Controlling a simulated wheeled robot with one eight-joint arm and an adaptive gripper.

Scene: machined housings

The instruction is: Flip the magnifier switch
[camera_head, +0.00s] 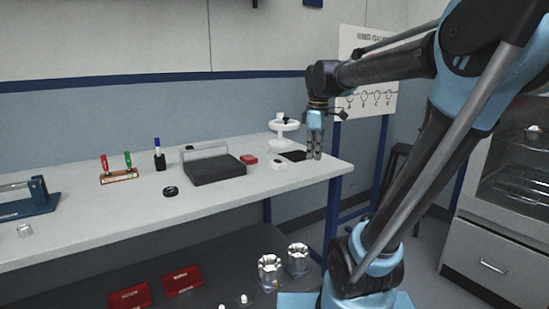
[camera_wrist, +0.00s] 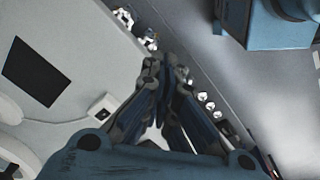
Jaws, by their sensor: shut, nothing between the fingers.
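The white magnifier (camera_head: 283,127) stands near the right end of the bench, against the wall side. A small white switch box (camera_head: 278,164) with a dark spot on top lies on the bench in front of it. In the wrist view the switch box (camera_wrist: 103,111) lies left of my fingers, and part of a white rounded shape, likely the magnifier (camera_wrist: 12,150), shows at the left edge. My gripper (camera_head: 315,157) points down near the bench's right end, to the right of the switch box and apart from it. Its fingers (camera_wrist: 160,62) are together and empty.
A dark square pad (camera_head: 294,156) lies between the switch box and my gripper. A red box (camera_head: 249,160) and a dark grey case with a handle (camera_head: 214,167) stand to the left. Metal housings (camera_head: 270,270) and red trays (camera_head: 183,280) are below the bench.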

